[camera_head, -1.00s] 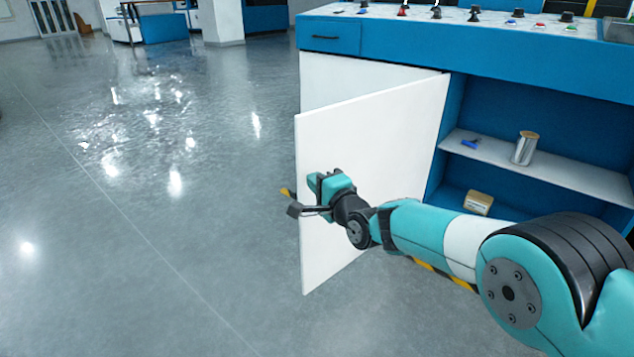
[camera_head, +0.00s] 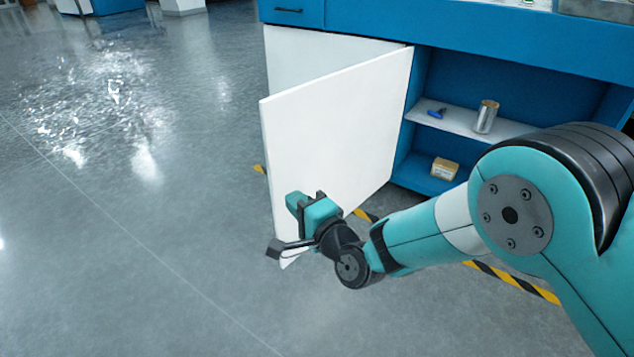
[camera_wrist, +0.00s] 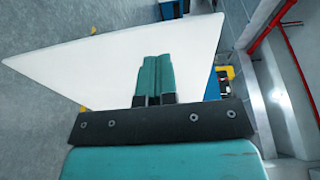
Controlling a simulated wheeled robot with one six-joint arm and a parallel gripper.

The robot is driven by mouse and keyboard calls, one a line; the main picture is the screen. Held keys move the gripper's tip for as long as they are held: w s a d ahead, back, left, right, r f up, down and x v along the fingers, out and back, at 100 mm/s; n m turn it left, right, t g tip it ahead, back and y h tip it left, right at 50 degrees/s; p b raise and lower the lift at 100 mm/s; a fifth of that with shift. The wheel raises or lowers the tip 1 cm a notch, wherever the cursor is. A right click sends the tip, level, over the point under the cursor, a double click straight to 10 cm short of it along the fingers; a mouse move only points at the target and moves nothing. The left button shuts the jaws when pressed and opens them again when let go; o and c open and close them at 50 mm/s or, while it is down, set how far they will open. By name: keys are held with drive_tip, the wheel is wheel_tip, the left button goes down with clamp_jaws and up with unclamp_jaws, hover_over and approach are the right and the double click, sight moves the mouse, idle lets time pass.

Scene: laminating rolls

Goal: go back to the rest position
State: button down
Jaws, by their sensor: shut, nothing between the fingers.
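My gripper (camera_head: 294,203) is in front of the lower part of an open white cabinet door (camera_head: 335,130) in the head view. In the wrist view, the two teal fingers of my gripper (camera_wrist: 155,72) are together with nothing between them. The white door (camera_wrist: 95,65) fills much of the area behind them. I cannot tell whether the gripper touches the door. My arm reaches in from the right of the head view, bent downward at the wrist.
The blue cabinet (camera_head: 480,45) stands open. Its shelf (camera_head: 460,121) holds a metallic cylinder (camera_head: 486,117) and a small blue item (camera_head: 437,113). Striped floor tape (camera_head: 515,283) runs along the front. Open grey floor (camera_head: 130,220) lies to the left.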

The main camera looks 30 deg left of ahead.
drive_tip(key=w+d+r+n+g+h, duration=0.1)
drive_tip(key=d+r+n+g+h, duration=0.2)
drive_tip(key=d+r, duration=0.55)
drive_tip(key=w+d+r+n+h, duration=0.1)
drive_tip(key=d+r+n+h, duration=0.4)
drive_tip(key=d, duration=0.7)
drive_tip(key=s+d+r+n+g+h, duration=0.2)
drive_tip(key=s+d, duration=0.7)
drive_tip(key=d, duration=0.3)
drive_tip(key=s+d+r+n+g+h, duration=0.1)
drive_tip(key=s+d+r+g+h, duration=0.1)
drive_tip(key=s+d, duration=0.8)
wheel_tip(320, 180, up, 29)
drive_tip(key=w+d+p, duration=0.1)
drive_tip(key=p, duration=2.8)
drive_tip(key=shift+w, duration=0.15)
drive_tip(key=shift+d, duration=0.1)
